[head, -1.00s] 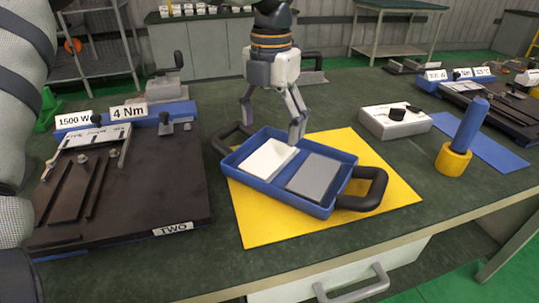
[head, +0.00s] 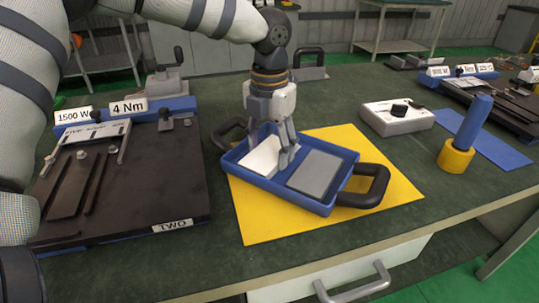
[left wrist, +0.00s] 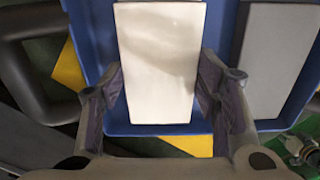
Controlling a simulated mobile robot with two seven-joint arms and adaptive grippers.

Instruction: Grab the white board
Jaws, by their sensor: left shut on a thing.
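The white board (head: 262,157) lies in the left part of a blue tray (head: 318,208) with black handles, beside a grey board (head: 316,174). My left gripper (head: 284,158) reaches down into the tray and is shut on the white board, partly covering it in the head view. In the left wrist view the white board (left wrist: 160,62) lies between the two fingers of my left gripper (left wrist: 160,95), one along each long side. My right gripper is not in view.
The tray stands on a yellow mat (head: 395,203). A black-topped fixture marked TWO (head: 185,190) is to the left. A white box with a black knob (head: 398,117) and a blue post in a yellow base (head: 456,160) are to the right.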

